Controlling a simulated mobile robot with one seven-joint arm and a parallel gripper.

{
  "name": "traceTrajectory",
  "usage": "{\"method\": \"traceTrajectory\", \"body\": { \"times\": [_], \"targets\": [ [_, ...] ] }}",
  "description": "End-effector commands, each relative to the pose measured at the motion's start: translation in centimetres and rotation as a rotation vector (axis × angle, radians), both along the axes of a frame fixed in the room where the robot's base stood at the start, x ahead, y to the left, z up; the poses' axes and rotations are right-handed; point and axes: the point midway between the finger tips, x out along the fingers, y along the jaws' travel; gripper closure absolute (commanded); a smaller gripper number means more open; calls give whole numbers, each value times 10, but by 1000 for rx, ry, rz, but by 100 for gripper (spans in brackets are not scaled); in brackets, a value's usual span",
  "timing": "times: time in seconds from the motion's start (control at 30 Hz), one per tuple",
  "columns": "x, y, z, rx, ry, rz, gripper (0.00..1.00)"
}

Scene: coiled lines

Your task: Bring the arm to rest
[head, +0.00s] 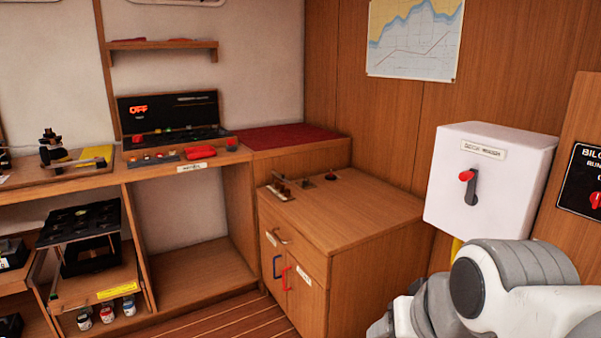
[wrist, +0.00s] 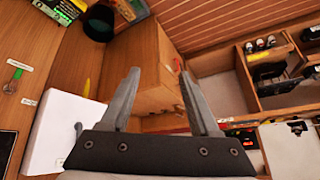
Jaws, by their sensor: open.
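My arm (head: 490,290) shows at the lower right of the head view, white and grey, folded close to the camera and in front of the white switch box. My gripper is outside the head view. In the wrist view my gripper (wrist: 160,95) has its two grey fingers spread wide apart, with nothing between them. Behind the fingers is a wooden cabinet (wrist: 145,62), some way off. No finger appears to touch anything.
A white box with a red-tipped lever (head: 490,180) hangs on the wall near my arm. The wooden cabinet (head: 345,240) has a blue and a red handle. A desk with a panel (head: 170,115) and shelves stands left. Striped floor (head: 220,318) lies in front.

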Motion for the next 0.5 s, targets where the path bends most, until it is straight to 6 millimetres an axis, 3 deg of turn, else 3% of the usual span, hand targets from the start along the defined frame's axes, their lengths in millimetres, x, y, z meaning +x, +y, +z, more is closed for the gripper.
{"method": "traceTrajectory", "body": {
  "times": [0.07,0.1,0.5],
  "targets": [
    [-34,-12,-14,-92,72,46,38],
    [-38,-14,-3,-109,89,56,38],
    [-35,-12,96,-98,85,51,38]
  ]
}}
